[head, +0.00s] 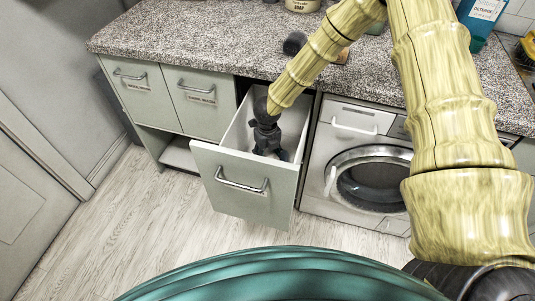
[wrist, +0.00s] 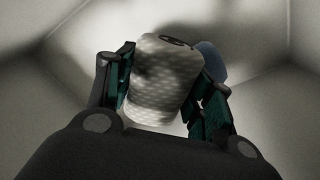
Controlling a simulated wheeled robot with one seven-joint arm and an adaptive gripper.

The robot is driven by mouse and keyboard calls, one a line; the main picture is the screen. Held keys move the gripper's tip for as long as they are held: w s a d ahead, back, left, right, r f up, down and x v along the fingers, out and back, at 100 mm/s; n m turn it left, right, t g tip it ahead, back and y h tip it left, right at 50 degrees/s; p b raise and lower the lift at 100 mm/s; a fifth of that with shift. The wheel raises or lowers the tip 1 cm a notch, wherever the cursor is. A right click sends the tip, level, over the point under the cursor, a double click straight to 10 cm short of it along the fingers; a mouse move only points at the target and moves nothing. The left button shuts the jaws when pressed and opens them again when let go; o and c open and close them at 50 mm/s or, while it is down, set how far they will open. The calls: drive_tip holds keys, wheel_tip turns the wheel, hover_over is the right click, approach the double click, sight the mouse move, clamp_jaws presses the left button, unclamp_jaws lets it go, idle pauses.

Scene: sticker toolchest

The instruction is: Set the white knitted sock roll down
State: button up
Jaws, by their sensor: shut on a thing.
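The white knitted sock roll (wrist: 160,80) is between the two fingers of my gripper (wrist: 165,95) in the wrist view. It is pale, with a knitted texture and a dark spot at its far end. My gripper is shut on it. In the head view my gripper (head: 267,142) reaches down into the open drawer (head: 240,186), inside its walls. The sock roll cannot be made out there. I cannot tell whether it touches the drawer floor.
A blue-grey object (wrist: 211,62) lies behind the right finger in the wrist view. A speckled countertop (head: 200,45) stands above the drawer. Closed labelled drawers (head: 137,88) are at left, and a washing machine (head: 365,170) is close at right.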

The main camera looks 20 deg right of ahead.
sight(267, 152)
drive_tip(key=o, duration=1)
wheel_tip(267, 152, up, 13)
drive_tip(key=shift+r, duration=0.15)
